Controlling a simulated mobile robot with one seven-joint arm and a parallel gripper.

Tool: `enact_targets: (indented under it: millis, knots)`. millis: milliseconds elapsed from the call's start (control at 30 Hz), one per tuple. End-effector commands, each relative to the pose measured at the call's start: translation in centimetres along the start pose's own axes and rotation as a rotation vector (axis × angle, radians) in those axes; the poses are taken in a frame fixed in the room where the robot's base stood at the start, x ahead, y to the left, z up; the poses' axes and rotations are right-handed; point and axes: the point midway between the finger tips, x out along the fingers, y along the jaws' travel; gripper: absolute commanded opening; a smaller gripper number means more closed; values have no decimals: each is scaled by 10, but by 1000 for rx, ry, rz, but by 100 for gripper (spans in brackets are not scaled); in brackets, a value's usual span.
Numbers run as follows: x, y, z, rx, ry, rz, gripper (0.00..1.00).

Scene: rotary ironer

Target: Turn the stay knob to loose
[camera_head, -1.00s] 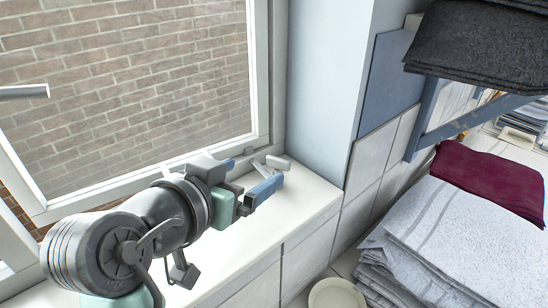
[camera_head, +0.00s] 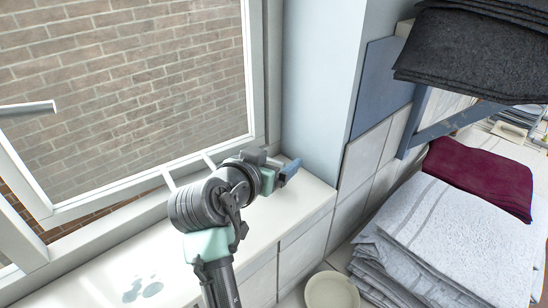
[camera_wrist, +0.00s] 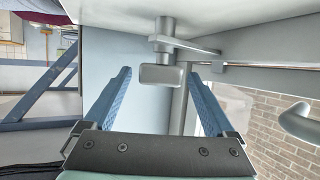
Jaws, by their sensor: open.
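The stay knob (camera_wrist: 161,75), a small grey block on a short post, shows in the wrist view, joined to a flat metal stay arm (camera_wrist: 195,46). My gripper (camera_wrist: 160,73) is open, with a blue finger on each side of the knob in that view. Gaps show between the knob and both fingers, and the knob appears ahead of or level with the tips; the depth is hard to tell. In the head view my gripper (camera_head: 289,171) is at the window sill's (camera_head: 308,189) right corner, and my arm and gripper mostly hide the knob there.
The open window frame (camera_head: 120,191) stands left, a metal handle (camera_head: 28,108) on it. A pale blue wall (camera_head: 322,80) rises close to the right of my gripper. Folded white towels (camera_head: 455,230), a burgundy cloth (camera_head: 480,177) and a round pale bowl (camera_head: 332,291) are further right.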

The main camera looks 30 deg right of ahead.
Motion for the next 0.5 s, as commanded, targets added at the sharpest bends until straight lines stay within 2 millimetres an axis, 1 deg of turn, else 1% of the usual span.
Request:
enact_targets:
  millis: [67,200,467,500]
  knots:
    - [0,0,0,0,0,0,88]
    - [0,0,0,0,0,0,63]
    - [0,0,0,0,0,0,16]
    - [0,0,0,0,0,0,9]
